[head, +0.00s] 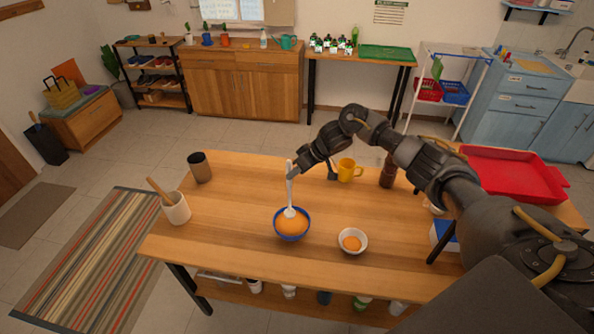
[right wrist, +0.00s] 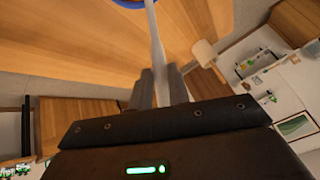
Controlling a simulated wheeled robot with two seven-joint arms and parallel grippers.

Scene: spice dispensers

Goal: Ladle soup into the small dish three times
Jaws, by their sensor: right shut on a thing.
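A blue bowl (head: 291,236) of orange soup stands near the middle of the table. A white ladle (head: 289,193) stands upright with its lower end in the soup. My right gripper (head: 291,172) is shut on the upper part of the ladle's handle. In the right wrist view the ladle handle (right wrist: 157,55) runs up from between the fingers (right wrist: 160,88) toward the blue bowl's rim (right wrist: 135,2). A small white dish (head: 363,243) with some orange soup in it stands to the right of the bowl. My left gripper is not in view.
A white crock (head: 175,209) with a wooden utensil and a dark cup (head: 200,168) stand at the table's left. A yellow mug (head: 347,171), a brown bottle (head: 388,172) and a red tray (head: 512,173) stand at the back and right. The wooden table (head: 230,270) is clear in front.

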